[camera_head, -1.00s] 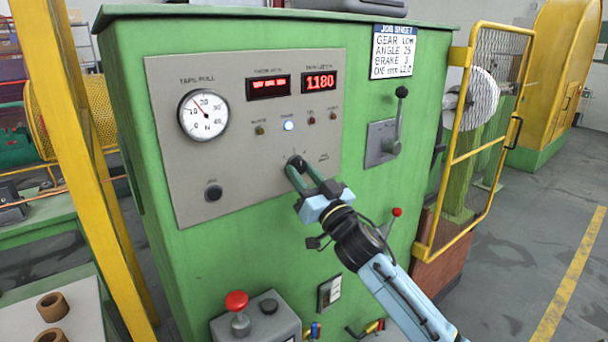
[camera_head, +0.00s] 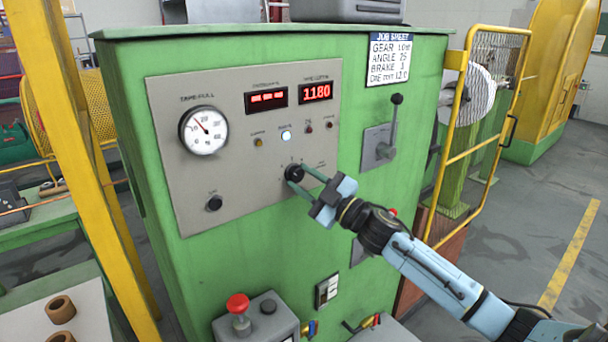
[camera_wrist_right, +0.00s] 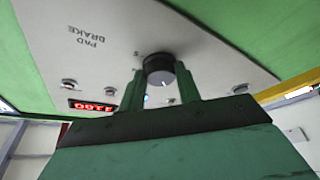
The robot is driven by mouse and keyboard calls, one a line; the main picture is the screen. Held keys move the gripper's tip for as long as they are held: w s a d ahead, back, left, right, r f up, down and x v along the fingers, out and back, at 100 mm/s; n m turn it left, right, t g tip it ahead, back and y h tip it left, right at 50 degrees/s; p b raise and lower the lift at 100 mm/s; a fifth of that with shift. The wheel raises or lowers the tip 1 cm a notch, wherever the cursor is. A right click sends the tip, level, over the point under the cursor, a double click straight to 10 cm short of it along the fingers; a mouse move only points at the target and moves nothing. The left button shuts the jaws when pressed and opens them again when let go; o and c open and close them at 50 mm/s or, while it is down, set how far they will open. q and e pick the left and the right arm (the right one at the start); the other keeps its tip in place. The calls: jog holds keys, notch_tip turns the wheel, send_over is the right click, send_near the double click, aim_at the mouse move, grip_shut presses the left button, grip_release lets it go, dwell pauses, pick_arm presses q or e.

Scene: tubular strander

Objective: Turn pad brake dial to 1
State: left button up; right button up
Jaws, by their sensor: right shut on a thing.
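The pad brake dial (camera_head: 294,172) is a round black knob low on the grey panel, with small scale marks around it. It also shows in the right wrist view (camera_wrist_right: 158,66), near the upside-down PAD BRAKE lettering (camera_wrist_right: 88,35). My right gripper (camera_head: 297,173) reaches it from the lower right, its two green fingers on either side of the knob, shut on it. In the wrist view the fingers (camera_wrist_right: 163,88) flank the knob, and a short white mark shows on its face. The number it points to is too small to read. My left gripper is out of view.
The panel has a dial gauge (camera_head: 204,130), a red display reading 1180 (camera_head: 317,91) and another black knob (camera_head: 214,203). A job sheet (camera_head: 390,60) and a lever (camera_head: 392,125) are to the right. A red mushroom button (camera_head: 237,303) stands below. A yellow mesh guard (camera_head: 480,130) is farther right.

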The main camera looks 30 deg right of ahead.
jog(key=n+g+p, duration=0.1)
jog(key=n, duration=0.1)
jog(key=n+p, duration=0.1)
jog(key=n, duration=0.1)
jog(key=r+n+g+y+p, duration=0.1)
jog(key=n+p, duration=0.1)
jog(key=shift+d+n+g, duration=0.2)
jog(key=shift+n+g, duration=0.1)
jog(key=shift+n+g+p, duration=0.8)
jog(key=shift+n+p, duration=0.8)
jog(key=shift+n, duration=0.4)
jog(key=o, duration=1)
jog(key=shift+f, duration=0.1)
